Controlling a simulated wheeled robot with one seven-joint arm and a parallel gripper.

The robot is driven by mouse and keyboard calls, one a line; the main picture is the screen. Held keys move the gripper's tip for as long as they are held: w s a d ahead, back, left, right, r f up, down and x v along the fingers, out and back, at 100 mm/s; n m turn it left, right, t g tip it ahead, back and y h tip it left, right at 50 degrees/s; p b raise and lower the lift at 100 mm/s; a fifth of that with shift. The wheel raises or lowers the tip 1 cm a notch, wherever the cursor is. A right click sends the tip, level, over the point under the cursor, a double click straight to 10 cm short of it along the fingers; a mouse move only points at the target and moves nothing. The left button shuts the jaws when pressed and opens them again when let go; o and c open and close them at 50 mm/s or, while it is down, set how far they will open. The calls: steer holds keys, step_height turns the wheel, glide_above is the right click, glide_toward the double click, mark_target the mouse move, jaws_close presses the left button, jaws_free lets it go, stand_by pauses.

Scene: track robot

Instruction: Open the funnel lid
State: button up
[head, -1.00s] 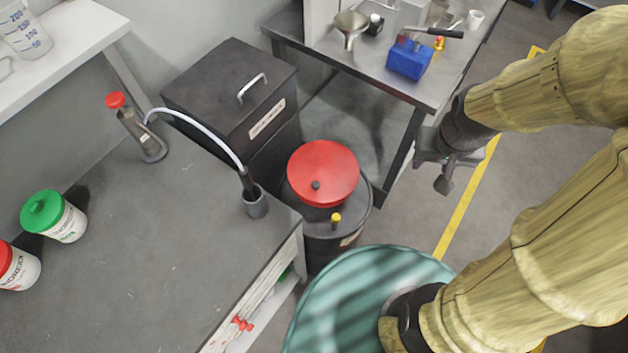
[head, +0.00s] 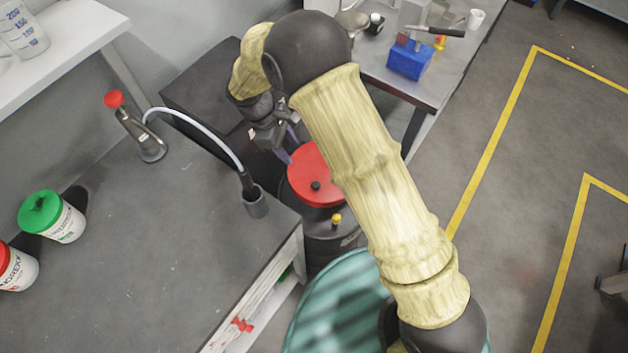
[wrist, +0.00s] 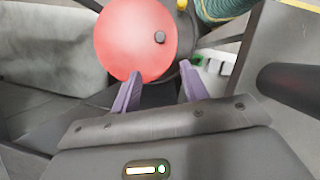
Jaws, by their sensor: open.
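The red round funnel lid (head: 314,178) with a small black knob lies flat and closed on top of the dark drum (head: 330,238). My arm hides its right edge in the head view. In the wrist view the lid (wrist: 135,40) is at the top, just beyond the fingertips, with its knob at its right side. My gripper (head: 287,152) is at the lid's far left edge in the head view. Its two purple fingers (wrist: 162,74) are apart with nothing between them. I cannot tell whether a fingertip touches the lid.
A black bin (head: 205,95) stands behind and left of the drum. A grey bench (head: 150,240) with a hose in a cup holder (head: 255,203) is at left. A yellow cap (head: 336,219) sits on the drum. A steel table (head: 425,85) stands behind; open floor is at right.

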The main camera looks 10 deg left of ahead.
mark_target(316, 184)
stand_by(0.3)
steer(key=p+x, duration=0.2)
steer(key=x, duration=1.5)
steer(key=shift+d+f+p, duration=0.1)
steer(key=shift+f+p, duration=0.15)
steer(key=shift+p, duration=0.05)
steer(key=shift+c, duration=0.5)
jaws_close()
